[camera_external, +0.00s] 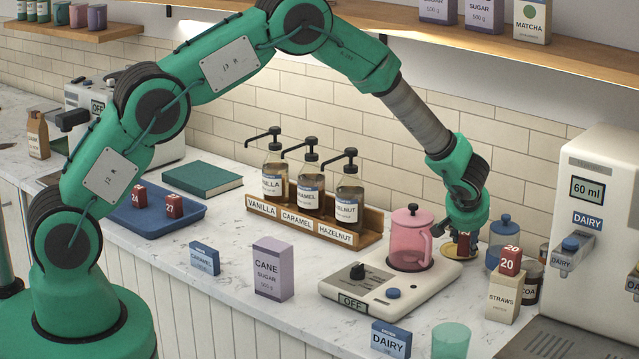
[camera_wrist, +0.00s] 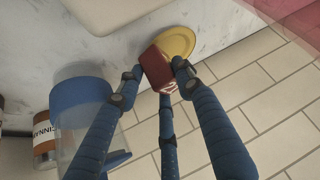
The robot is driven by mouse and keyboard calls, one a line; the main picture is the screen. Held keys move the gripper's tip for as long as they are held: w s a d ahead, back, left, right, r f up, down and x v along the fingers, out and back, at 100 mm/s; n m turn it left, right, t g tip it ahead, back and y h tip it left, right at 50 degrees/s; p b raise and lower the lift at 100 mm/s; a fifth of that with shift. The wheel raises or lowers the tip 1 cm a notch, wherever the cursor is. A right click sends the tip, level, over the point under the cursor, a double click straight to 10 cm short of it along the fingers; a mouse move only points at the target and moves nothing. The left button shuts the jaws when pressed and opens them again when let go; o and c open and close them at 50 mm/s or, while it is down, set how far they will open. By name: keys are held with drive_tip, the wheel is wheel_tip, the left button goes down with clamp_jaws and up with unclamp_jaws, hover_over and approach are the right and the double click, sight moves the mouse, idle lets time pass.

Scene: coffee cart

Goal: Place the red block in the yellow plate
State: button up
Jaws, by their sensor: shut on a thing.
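My gripper (camera_external: 464,232) reaches down behind the pink pitcher at the right of the counter. It is shut on a red block (camera_external: 463,245), which also shows between the blue fingers in the wrist view (camera_wrist: 156,68). The yellow plate (camera_external: 447,254) lies under the block. In the wrist view, the block overlaps the near edge of the plate (camera_wrist: 180,42). I cannot tell whether the block touches the plate. The pitcher hides part of the plate in the external view.
The pink pitcher (camera_external: 408,240) on its white base (camera_external: 425,280) stands just left of my gripper. A blue-lidded jar (camera_external: 505,232) and a straws box (camera_external: 502,298) topped by a red block (camera_external: 509,261) stand close on the right. A blue tray (camera_external: 190,218) holds other red blocks.

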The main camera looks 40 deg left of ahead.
drive_tip(key=shift+f+b, duration=0.45)
drive_tip(key=shift+b, duration=0.4)
drive_tip(key=o, duration=1.3)
drive_tip(key=shift+c, duration=0.2)
drive_tip(key=shift+r+p, duration=0.3)
drive_tip(key=shift+p, duration=0.3)
drive_tip(key=shift+r+p, duration=0.3)
drive_tip(key=shift+p, duration=0.25)
drive_tip(key=v, duration=1.1)
drive_tip(key=shift+s+d+r, duration=0.15)
drive_tip(key=shift+s+r, duration=0.1)
drive_tip(key=shift+s, duration=0.05)
